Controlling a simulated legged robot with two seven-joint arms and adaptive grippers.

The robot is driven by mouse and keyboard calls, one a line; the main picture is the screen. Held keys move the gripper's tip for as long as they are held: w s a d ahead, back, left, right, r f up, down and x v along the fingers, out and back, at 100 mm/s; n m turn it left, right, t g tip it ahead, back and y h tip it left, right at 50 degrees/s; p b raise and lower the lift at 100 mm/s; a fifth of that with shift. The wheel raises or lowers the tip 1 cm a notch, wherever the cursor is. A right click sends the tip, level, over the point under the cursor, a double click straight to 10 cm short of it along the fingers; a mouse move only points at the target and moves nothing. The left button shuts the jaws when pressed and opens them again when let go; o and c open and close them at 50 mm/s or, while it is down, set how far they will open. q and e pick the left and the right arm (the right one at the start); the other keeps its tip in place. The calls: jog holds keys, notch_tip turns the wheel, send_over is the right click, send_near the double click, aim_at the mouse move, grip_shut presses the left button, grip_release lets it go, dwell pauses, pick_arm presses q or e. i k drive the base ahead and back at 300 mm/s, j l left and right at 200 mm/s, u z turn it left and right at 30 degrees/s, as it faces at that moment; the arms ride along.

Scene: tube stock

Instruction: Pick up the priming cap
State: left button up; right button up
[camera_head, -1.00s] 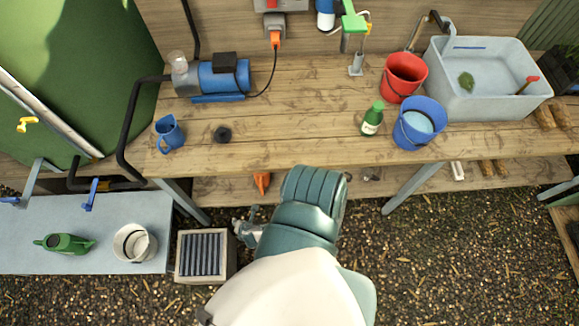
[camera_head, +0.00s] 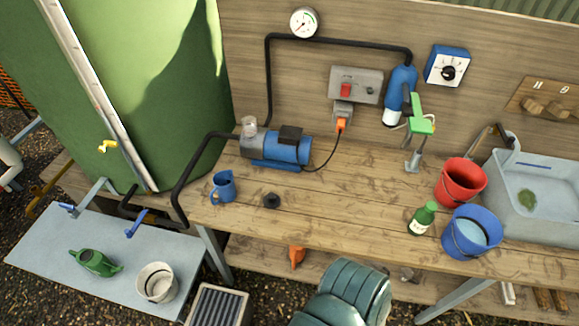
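A small black cap (camera_head: 271,201), which looks like the priming cap, lies on the wooden bench, in front of the blue pump (camera_head: 283,147) and to the right of a blue jug (camera_head: 223,187). The pump has a clear pot (camera_head: 249,128) on its left end; I cannot tell whether its top is open. Neither of my grippers shows in the head view now, and nothing of mine touches the cap.
A green bottle (camera_head: 422,218), a red bucket (camera_head: 461,183) and a blue bucket (camera_head: 471,234) with water stand at the bench's right, beside the sink (camera_head: 535,223). A black hose runs left of the pump. Bench around the cap is clear.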

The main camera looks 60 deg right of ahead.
aim_at(271, 200)
jog(key=l+z, duration=0.25)
jog(key=z, duration=0.15)
jog(key=l+z, duration=0.25)
jog(key=z, duration=0.15)
jog(key=l+z, duration=0.25)
jog(key=z, duration=0.15)
